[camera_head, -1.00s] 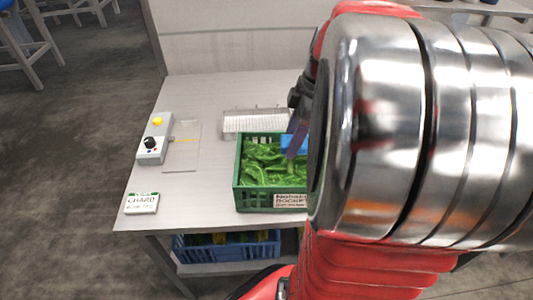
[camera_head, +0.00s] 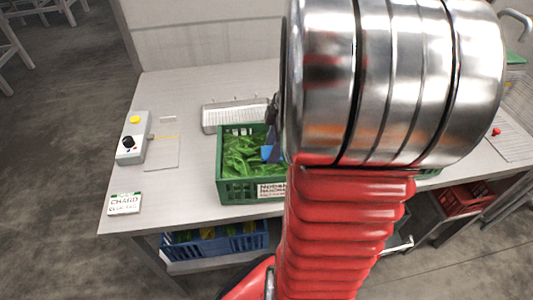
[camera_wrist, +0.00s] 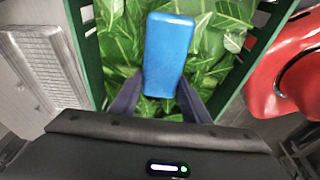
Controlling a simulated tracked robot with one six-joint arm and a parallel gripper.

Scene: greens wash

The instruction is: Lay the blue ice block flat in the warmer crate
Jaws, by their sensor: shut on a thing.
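The blue ice block (camera_wrist: 168,55) is held between the two fingers of my gripper (camera_wrist: 158,98) in the wrist view, over the green leaves. A small part of the block (camera_head: 267,153) shows in the head view beside my arm. My arm hides the right part of this crate and most of my gripper in the head view.
A white slatted tray (camera_head: 229,117) stands behind the crate. A blue crate (camera_head: 215,243) is on the shelf below; a red crate (camera_head: 464,200) is at the right.

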